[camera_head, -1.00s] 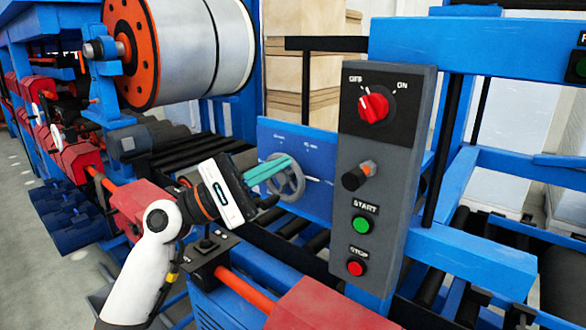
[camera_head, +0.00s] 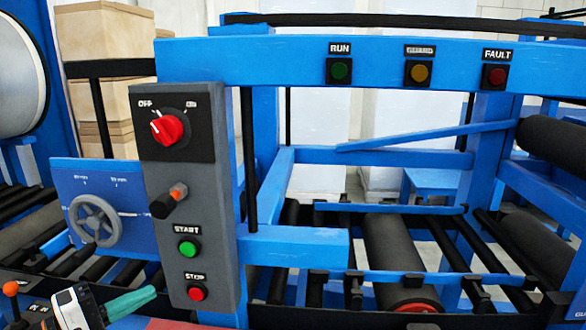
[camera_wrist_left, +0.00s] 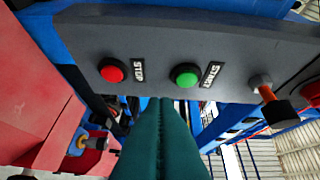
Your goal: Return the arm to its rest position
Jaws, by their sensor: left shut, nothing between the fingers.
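My left gripper (camera_head: 131,302) is low at the left of the head view, with its teal fingers shut and empty. It is left of the grey control panel (camera_head: 219,262), near the height of the red stop button (camera_head: 196,293). In the left wrist view its closed fingers (camera_wrist_left: 161,112) point toward the panel, below the stop button (camera_wrist_left: 112,70) and the green start button (camera_wrist_left: 185,75). Whether the fingertips touch the panel cannot be told. My right gripper is not in view.
The panel also carries a red rotary switch (camera_head: 170,127) and a dark knob with an orange tip (camera_head: 168,201). A grey handwheel (camera_head: 95,221) is left of it. Blue frame beams (camera_head: 290,246) and black rollers (camera_head: 390,252) fill the right. Run and fault lamps sit above.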

